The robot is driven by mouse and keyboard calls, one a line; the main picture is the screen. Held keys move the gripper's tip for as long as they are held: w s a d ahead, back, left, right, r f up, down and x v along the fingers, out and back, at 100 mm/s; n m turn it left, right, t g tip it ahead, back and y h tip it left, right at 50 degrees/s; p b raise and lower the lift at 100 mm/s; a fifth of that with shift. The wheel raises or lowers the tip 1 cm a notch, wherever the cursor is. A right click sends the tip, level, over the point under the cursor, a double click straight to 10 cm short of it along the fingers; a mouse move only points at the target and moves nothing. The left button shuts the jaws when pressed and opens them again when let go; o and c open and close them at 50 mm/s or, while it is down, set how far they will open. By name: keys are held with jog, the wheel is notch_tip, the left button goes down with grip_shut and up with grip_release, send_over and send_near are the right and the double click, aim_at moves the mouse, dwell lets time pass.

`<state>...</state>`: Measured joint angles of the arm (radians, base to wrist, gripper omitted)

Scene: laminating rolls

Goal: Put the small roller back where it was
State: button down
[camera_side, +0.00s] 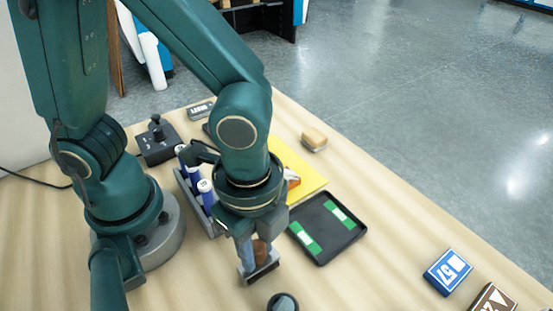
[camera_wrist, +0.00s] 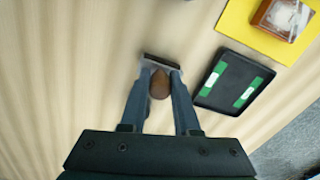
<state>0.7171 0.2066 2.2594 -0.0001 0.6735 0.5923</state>
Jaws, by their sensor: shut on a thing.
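The small roller has a brown handle (camera_side: 260,249) and a dark, wide head (camera_side: 259,272). My gripper (camera_side: 254,250) is shut on the handle and points down, left of the black tray. In the wrist view, the brown handle (camera_wrist: 160,84) sits between the fingertips of my gripper (camera_wrist: 158,80), with the dark roller head (camera_wrist: 162,60) just beyond. I cannot tell whether the head touches the table. The black tray (camera_side: 323,261) holds two green-and-white strips with bare room between them. It also shows in the wrist view (camera_wrist: 229,87).
A grey rack (camera_side: 185,187) of blue-and-white rolls stands left of my gripper, partly hidden. A yellow sheet (camera_side: 306,178) with a brownish block lies behind the tray. A dark round object (camera_side: 283,302) is at the front. A blue box (camera_side: 447,271) and brown box (camera_side: 492,299) lie front right.

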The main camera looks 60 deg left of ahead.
jog(key=c, duration=0.6)
grip_release()
jog(key=shift+f, duration=0.1)
jog(key=shift+c, duration=0.2)
notch_tip(320, 180, up, 11)
jog(key=shift+r, duration=0.15)
jog(key=w+a+n+t, duration=0.2)
jog(key=a+n+t, duration=0.3)
jog(key=a+n, duration=0.7)
jog(key=shift+w+a+r+n+t, duration=0.2)
jog(key=shift+w+a+n+t, duration=0.15)
jog(key=shift+n, duration=1.15)
